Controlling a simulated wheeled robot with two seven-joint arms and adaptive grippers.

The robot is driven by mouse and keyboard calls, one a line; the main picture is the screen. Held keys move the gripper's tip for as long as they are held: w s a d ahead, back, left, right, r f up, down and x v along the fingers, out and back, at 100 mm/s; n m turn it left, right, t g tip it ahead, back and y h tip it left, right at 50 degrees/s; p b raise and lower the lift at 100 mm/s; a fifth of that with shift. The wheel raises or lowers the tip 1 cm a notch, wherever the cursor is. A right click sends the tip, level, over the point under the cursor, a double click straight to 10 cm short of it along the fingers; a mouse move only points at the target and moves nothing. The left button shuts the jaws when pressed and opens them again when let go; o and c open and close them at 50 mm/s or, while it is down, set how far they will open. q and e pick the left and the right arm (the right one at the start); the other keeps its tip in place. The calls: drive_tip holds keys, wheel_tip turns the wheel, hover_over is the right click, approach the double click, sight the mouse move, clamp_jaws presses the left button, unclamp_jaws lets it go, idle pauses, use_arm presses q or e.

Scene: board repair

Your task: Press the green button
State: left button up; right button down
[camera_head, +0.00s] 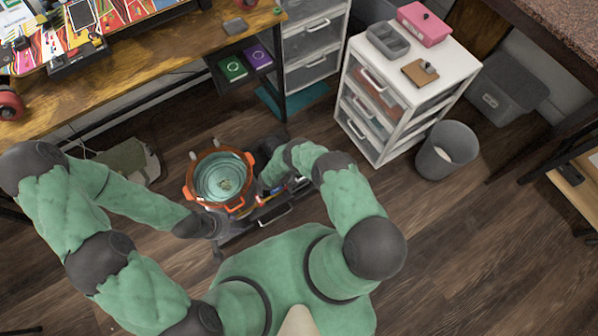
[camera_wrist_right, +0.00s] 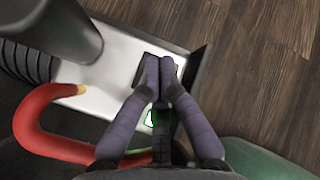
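A small bright green patch with a white centre (camera_wrist_right: 151,117) shows between the fingers of my right gripper (camera_wrist_right: 160,58) in the right wrist view; I cannot tell whether it is a button. The right gripper's two purple-grey fingers meet at their tips, with nothing seen between them, above a small dark square (camera_wrist_right: 155,72) on a white surface. In the head view the right gripper is hidden by its own arm. My left gripper (camera_head: 218,226) is low beside the orange-rimmed pot; its fingers are too small and dark to read.
An orange-rimmed round pot (camera_head: 189,180) stands between my arms. A green item (camera_head: 232,68) and a purple item (camera_head: 258,57) lie on a shelf. A white drawer unit (camera_head: 385,150) and a grey bin (camera_head: 446,150) stand right. A red curved handle (camera_wrist_right: 30,125) is close to the right gripper.

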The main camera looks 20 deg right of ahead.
drive_tip(key=shift+r+p, duration=1.85)
drive_tip(key=shift+r, duration=1.15)
